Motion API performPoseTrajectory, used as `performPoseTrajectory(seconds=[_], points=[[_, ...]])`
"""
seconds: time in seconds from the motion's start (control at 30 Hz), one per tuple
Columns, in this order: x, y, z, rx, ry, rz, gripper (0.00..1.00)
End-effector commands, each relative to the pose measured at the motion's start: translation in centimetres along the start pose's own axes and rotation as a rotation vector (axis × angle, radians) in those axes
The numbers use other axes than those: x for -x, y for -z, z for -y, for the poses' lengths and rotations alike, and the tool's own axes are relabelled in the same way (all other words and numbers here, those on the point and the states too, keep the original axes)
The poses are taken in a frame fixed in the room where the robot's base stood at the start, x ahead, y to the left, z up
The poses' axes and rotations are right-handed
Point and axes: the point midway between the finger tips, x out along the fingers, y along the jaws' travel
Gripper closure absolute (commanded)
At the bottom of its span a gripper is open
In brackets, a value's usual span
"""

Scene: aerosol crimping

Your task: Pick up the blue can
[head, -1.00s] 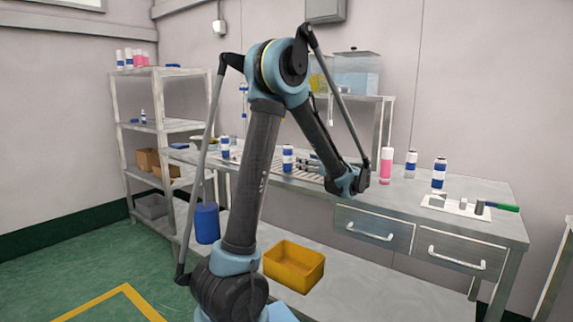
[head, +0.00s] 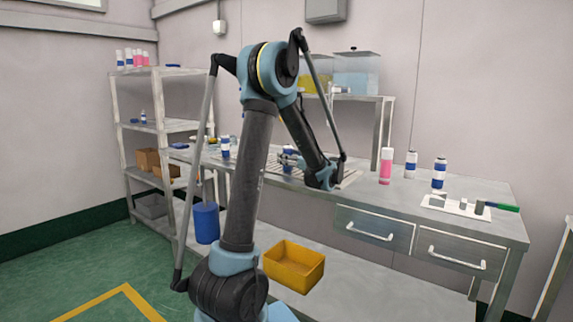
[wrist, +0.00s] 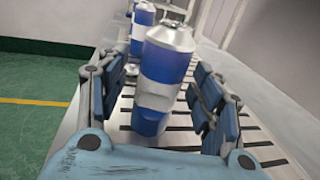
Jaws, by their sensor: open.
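A blue-and-white can (wrist: 166,72) with a silver top stands on the slatted part of the bench, upright as far as I can tell. In the wrist view it is between the two open fingers of my gripper (wrist: 153,75), with a visible gap on the right side. Contact on the left side cannot be told. In the head view the same can (head: 288,155) is partly hidden behind my gripper (head: 287,160). A second blue-and-white can (wrist: 143,25) stands beyond it; it also shows left of my arm in the head view (head: 225,148).
On the bench's right stand a pink can (head: 386,165), two more blue-and-white cans (head: 411,164) (head: 439,173), and a white tray (head: 455,207) of tools. Shelves (head: 160,127) stand at the left.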

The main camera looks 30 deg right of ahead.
Motion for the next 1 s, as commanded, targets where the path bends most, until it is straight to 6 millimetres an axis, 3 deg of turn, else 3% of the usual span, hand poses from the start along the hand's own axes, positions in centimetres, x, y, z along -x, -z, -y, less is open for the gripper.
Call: performPoseTrajectory(seconds=[0.1,0.33,0.57,1.0], points=[[-1.07,0.00,-0.05,0.000,-0.002,0.000,0.40],[-1.14,0.00,0.00,0.000,0.000,0.000,0.42],[-1.13,0.00,0.00,0.000,0.000,0.000,0.92],[-1.14,-0.97,0.01,0.000,0.000,0.000,0.92]])
